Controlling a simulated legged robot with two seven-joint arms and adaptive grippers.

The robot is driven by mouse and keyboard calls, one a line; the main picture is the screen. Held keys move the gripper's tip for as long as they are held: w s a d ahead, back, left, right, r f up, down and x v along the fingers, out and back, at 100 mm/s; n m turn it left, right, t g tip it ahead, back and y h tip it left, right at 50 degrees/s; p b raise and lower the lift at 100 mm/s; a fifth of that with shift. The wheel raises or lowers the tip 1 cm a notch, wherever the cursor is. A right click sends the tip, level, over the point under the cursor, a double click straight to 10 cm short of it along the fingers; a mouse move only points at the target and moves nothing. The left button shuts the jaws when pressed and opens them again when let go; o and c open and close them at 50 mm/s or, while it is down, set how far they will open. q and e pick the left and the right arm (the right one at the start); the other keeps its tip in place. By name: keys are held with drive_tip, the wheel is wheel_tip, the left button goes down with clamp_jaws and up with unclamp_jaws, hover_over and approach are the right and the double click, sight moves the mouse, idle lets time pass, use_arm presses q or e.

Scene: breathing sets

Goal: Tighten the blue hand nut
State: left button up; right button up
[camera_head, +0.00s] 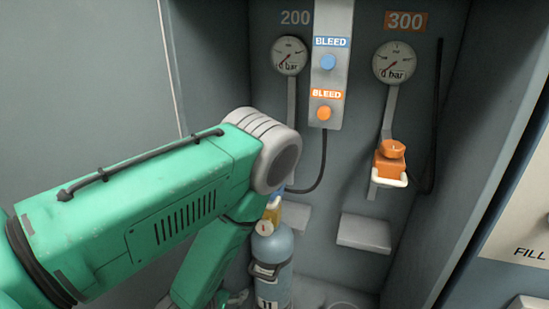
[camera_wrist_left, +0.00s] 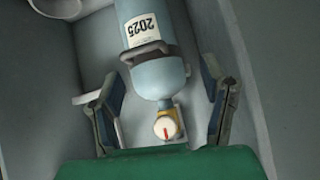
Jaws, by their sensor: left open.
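A light blue-grey gas bottle (camera_head: 273,249) stands in the cabinet, with a yellow valve (camera_head: 273,212) and a small round gauge on top. A sliver of blue (camera_head: 279,189) shows above the valve, mostly behind my green left arm; it may be the blue hand nut. In the left wrist view the bottle (camera_wrist_left: 153,72) hangs upside down in the picture, with its gauge (camera_wrist_left: 166,128) below. My left gripper (camera_wrist_left: 161,78) is open, its dark fingers on either side of the bottle, apparently apart from it. No blue nut can be made out there. My right gripper is not in view.
An orange hand nut block (camera_head: 390,163) with a pale handle hangs at the right, under the 300 gauge (camera_head: 399,62). The 200 gauge (camera_head: 290,55) and a bleed panel (camera_head: 330,75) are on the back wall. A grey bracket (camera_head: 364,233) juts out below.

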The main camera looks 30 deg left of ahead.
use_arm(q)
drive_tip(key=w+r+m+t+h+p, duration=0.1)
drive_tip(key=w+r+t+p, duration=0.35)
drive_tip(key=r, duration=0.65)
drive_tip(key=w+r+t+h+p, duration=0.1)
drive_tip(key=w+r+t+p, duration=0.35)
drive_tip(key=r, duration=0.65)
drive_tip(key=shift+g, duration=0.4)
drive_tip(key=w, duration=1.3)
drive_tip(key=shift+w+a+f, duration=0.1)
drive_tip(key=shift+a+f, duration=0.1)
drive_tip(key=shift+a, duration=0.2)
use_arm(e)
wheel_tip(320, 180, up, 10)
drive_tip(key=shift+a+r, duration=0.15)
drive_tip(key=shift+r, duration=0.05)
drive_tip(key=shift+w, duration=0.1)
use_arm(q)
drive_tip(key=c, duration=1.2)
